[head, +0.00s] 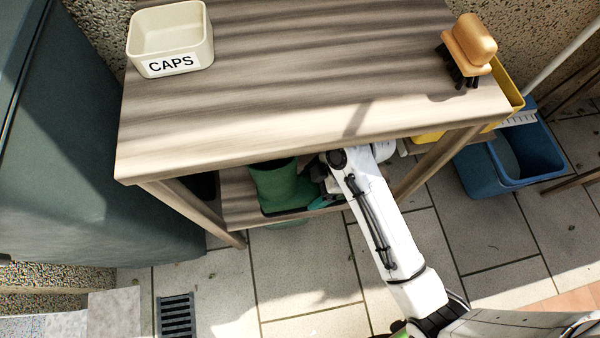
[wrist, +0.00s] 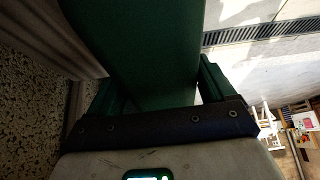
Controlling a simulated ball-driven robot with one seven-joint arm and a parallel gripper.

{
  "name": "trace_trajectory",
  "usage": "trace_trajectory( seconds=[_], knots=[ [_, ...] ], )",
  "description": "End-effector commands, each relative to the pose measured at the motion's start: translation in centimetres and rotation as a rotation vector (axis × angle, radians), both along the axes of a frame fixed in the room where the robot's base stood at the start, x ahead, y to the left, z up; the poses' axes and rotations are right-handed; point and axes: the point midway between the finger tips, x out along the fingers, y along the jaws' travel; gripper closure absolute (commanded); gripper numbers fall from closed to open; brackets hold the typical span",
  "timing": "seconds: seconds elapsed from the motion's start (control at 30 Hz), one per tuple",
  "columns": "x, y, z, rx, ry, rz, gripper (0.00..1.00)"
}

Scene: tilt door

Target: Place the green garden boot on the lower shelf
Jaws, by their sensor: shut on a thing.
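The green garden boot (head: 277,184) is under the tabletop at the lower shelf (head: 236,205), its upper part hidden by the table's front edge. In the wrist view the green boot (wrist: 140,40) fills the space between the two fingers. My gripper (wrist: 157,82) is shut on it. In the head view my gripper (head: 318,188) is at the boot's right side, mostly in shadow under the tabletop. I cannot tell whether the sole touches the shelf.
The wooden table (head: 300,120) carries a cream CAPS bin (head: 170,35) and a scrubbing brush (head: 468,48). Its front legs flank my arm and the boot. A yellow container (head: 508,85) and blue bucket (head: 508,160) are at the right. A drain grate (head: 177,316) lies in the paving.

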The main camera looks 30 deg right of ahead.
Motion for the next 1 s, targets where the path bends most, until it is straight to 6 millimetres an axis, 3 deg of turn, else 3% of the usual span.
trace_trajectory(
  seconds=[0.17,0.4,0.73,1.0],
  knots=[
    [4.1,-0.6,-2.0,-0.001,-0.005,-0.002,1.0],
    [7.0,-1.0,-5.9,-0.001,-0.002,-0.001,1.0],
    [8.5,-1.1,-7.6,0.0,-0.002,0.0,1.0],
    [8.6,-1.2,-10.7,0.0,-0.002,-0.001,1.0]
  ],
)
